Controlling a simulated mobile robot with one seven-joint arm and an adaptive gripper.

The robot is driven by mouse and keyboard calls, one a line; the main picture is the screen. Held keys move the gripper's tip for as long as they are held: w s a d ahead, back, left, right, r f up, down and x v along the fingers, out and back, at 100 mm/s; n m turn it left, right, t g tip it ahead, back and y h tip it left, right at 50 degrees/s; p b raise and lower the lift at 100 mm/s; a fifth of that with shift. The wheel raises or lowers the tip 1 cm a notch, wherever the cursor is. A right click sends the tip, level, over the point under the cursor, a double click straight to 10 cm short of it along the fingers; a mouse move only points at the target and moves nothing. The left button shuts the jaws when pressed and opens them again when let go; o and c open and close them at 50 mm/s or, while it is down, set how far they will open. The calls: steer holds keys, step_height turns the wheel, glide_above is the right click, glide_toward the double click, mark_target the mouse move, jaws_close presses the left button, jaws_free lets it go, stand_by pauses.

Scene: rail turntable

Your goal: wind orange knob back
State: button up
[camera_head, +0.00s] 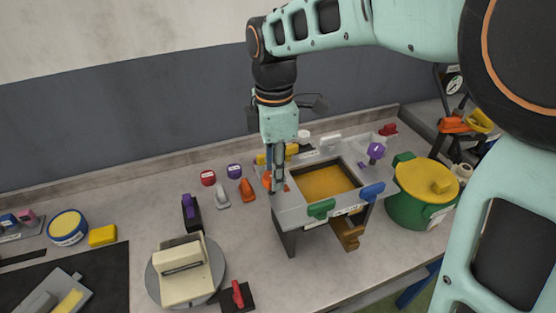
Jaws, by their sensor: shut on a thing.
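The orange knob (267,181) sits at the left edge of a grey raised frame (290,216) with a yellow-orange panel inside it. My gripper (278,187) points straight down at that edge and is shut on the orange knob. The fingers hide much of the knob, so its turn angle cannot be read.
Green (321,208) and blue (372,192) handles line the frame's front, and a purple knob (376,150) stands at its back right. A green pot (418,205) with a yellow lid is close on the right. A loose orange piece (246,190) lies left of the frame.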

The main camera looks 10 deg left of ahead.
steer(key=shift+n, duration=0.4)
steer(key=o, duration=1.1)
steer(key=shift+r, duration=0.1)
step_height(320, 180, up, 12)
steer(key=shift+f, duration=0.1)
steer(key=shift+w+a, duration=0.1)
